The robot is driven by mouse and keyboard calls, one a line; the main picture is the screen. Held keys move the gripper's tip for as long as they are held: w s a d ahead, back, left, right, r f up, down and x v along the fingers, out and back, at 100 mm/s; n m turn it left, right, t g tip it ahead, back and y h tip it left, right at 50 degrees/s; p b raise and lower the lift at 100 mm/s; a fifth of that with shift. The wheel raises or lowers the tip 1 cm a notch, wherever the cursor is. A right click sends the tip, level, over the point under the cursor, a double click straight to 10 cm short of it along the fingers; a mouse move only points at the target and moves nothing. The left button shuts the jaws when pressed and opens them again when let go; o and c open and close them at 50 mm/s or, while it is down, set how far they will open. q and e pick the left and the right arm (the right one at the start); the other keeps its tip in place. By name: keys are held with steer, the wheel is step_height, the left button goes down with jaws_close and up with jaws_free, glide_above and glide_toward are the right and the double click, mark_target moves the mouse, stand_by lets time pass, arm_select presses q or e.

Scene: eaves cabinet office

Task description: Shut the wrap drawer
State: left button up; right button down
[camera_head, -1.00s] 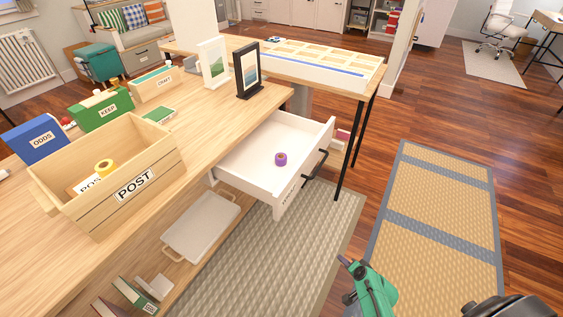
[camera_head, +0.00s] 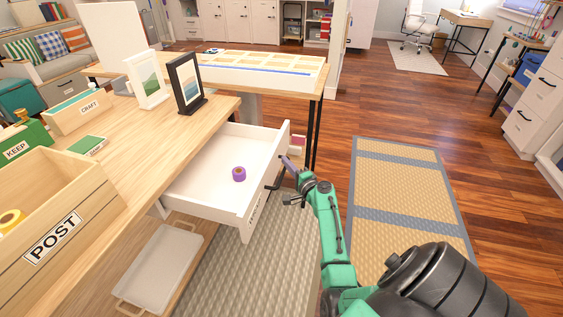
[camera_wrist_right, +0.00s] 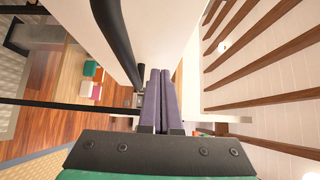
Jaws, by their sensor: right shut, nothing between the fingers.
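The wrap drawer (camera_head: 215,192) is a white drawer pulled out from under the wooden desk, with a purple tape roll (camera_head: 239,174) inside. Its black bar handle (camera_head: 277,177) is on the front face; the label is hard to read from here. My right gripper (camera_head: 286,161) is at the far end of the drawer front, close to the handle. In the right wrist view its purple-grey fingers (camera_wrist_right: 158,85) are shut and empty, beside the black handle bar (camera_wrist_right: 116,38) and a white panel. I cannot tell whether they touch. My left gripper is not in view.
A wooden POST box (camera_head: 85,215) and picture frames (camera_head: 186,84) stand on the desk (camera_head: 150,150). A grey tray (camera_head: 158,268) is on a shelf below the drawer. A second table's black leg (camera_head: 318,135) stands behind my gripper. The floor mat (camera_head: 405,180) at right is clear.

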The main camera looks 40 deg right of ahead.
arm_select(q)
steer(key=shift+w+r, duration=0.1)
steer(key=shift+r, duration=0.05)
arm_select(e)
steer(key=shift+w+a, duration=0.6)
steer(key=shift+w, duration=0.2)
